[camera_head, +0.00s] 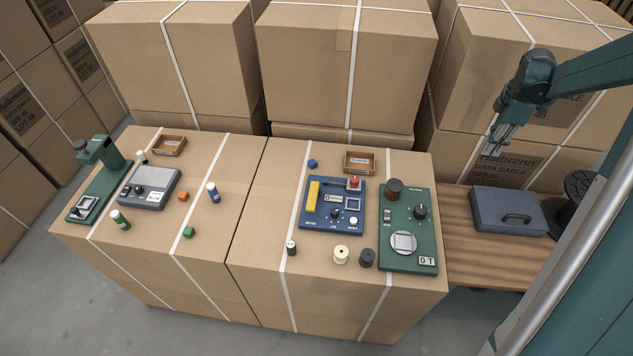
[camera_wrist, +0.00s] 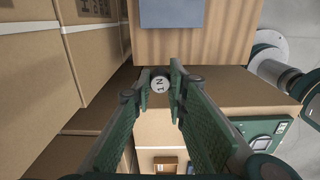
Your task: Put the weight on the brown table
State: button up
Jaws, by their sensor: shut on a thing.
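My gripper (camera_head: 494,148) is raised at the right in the head view, with its fingers pointing down. In the wrist view my gripper (camera_wrist: 160,77) is shut on a small round grey weight (camera_wrist: 159,85) with dark lettering on its top. The weight is held between the fingertips and is hard to make out in the head view. The brown table (camera_head: 460,262) has a wood-plank top and stands right of the cartons. In the wrist view the brown table (camera_wrist: 190,47) shows beyond the fingertips, and the weight appears near its edge.
Tall cartons (camera_head: 510,105) rise behind. Bare wood shows left of the case.

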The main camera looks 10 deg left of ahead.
notch_tip(320, 180, up, 3)
jog(key=shift+f, duration=0.1)
jog(key=shift+a, duration=0.6)
jog(key=s+a+n, duration=0.3)
jog(key=a, duration=1)
jog(key=s+a+n+p, duration=0.1)
jog(key=s+a+n, duration=0.15)
jog(key=a, duration=1.15)
jog(key=s+a+n, duration=0.3)
jog(key=a, duration=1)
jog(key=s+a+n+p, duration=0.2)
jog(key=s+a+n, duration=0.6)
jog(key=s+a, duration=1.95)
jog(key=shift+d+f, duration=0.2)
jog(key=shift+f, duration=1.05)
jog(key=shift+d+f, duration=0.15)
jog(key=shift+f, duration=1.05)
jog(key=shift+f+b, duration=0.15)
jog(key=shift+b, duration=0.15)
